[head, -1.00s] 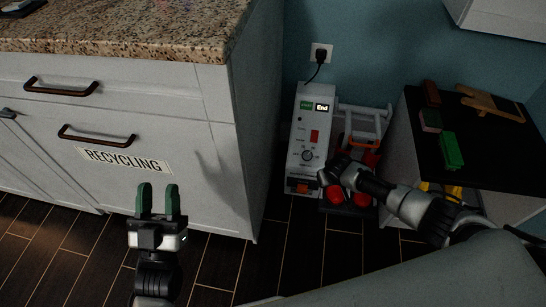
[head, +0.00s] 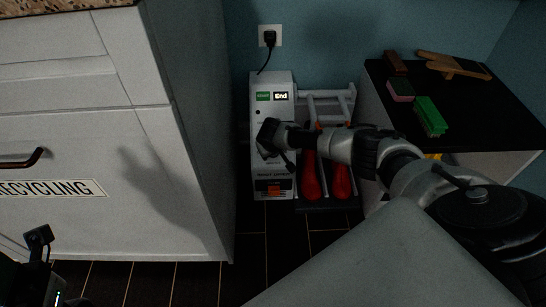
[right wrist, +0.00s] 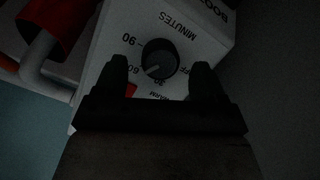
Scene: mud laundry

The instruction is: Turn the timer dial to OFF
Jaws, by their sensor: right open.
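The timer dial (right wrist: 160,58) is a round dark knob on the white panel of the boot dryer (head: 271,83). In the right wrist view its lettering is upside down, and its pale pointer line points lower left, between the 60 and 30 marks; OFF is to the right. My right gripper (right wrist: 159,72) is open, with one fingertip on each side of the dial; I cannot tell whether they touch it. In the head view the right gripper (head: 272,143) covers the dial. My left gripper (head: 39,237) is partly cut off at the lower left.
A white cabinet (head: 180,130) is close on the left. A black-topped table (head: 455,105) with brushes stands right. A plug (head: 269,40) is in the wall outlet above.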

